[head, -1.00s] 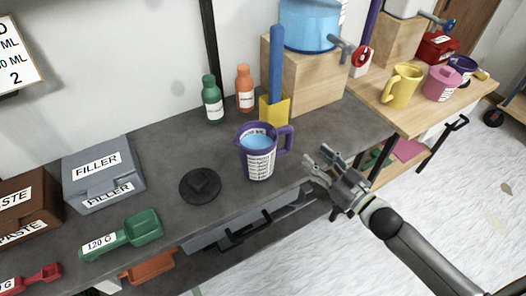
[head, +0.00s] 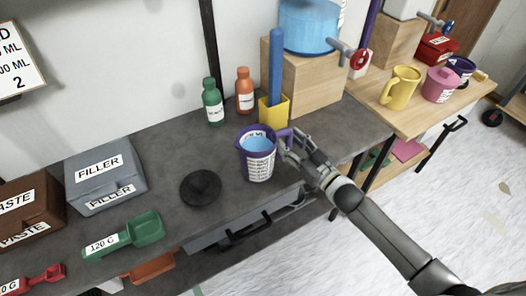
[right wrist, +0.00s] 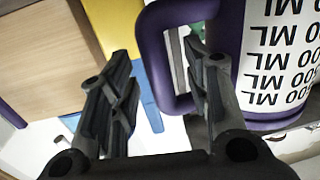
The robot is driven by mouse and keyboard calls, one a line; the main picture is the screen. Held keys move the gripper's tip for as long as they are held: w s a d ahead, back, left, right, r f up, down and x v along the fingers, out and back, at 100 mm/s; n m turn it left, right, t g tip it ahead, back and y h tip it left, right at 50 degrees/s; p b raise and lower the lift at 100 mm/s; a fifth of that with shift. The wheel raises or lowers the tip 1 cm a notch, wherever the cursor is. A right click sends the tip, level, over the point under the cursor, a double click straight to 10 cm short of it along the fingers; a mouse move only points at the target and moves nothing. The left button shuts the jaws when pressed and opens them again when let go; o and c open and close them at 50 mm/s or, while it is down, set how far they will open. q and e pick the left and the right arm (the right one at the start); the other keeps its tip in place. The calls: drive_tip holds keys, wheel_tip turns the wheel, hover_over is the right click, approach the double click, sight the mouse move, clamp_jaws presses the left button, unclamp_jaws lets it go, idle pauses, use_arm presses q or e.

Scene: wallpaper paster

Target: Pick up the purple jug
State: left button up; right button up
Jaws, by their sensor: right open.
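The purple jug (head: 257,158) stands upright on the dark workbench, with light blue liquid inside and a white label of ML markings. Its purple handle points right. My right gripper (head: 286,148) is at the handle, coming in from the right. In the right wrist view the jug's handle (right wrist: 150,62) lies between my right gripper's two open fingers (right wrist: 158,90), and one finger reaches across the handle's opening near the jug's body (right wrist: 275,60). Whether the fingers touch the jug I cannot tell. My left gripper is not in view.
Behind the jug are a yellow holder (head: 274,110) with a blue stick, an orange bottle (head: 245,90), a green bottle (head: 212,102) and a wooden block (head: 318,82) under a blue tank. A black disc (head: 200,187) lies left of the jug. Free bench lies between them.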

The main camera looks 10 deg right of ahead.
drive_tip(key=shift+w+a, duration=0.25)
drive_tip(key=shift+w, duration=0.35)
drive_tip(key=shift+c, duration=0.4)
clamp_jaws()
drive_tip(key=shift+r, duration=0.15)
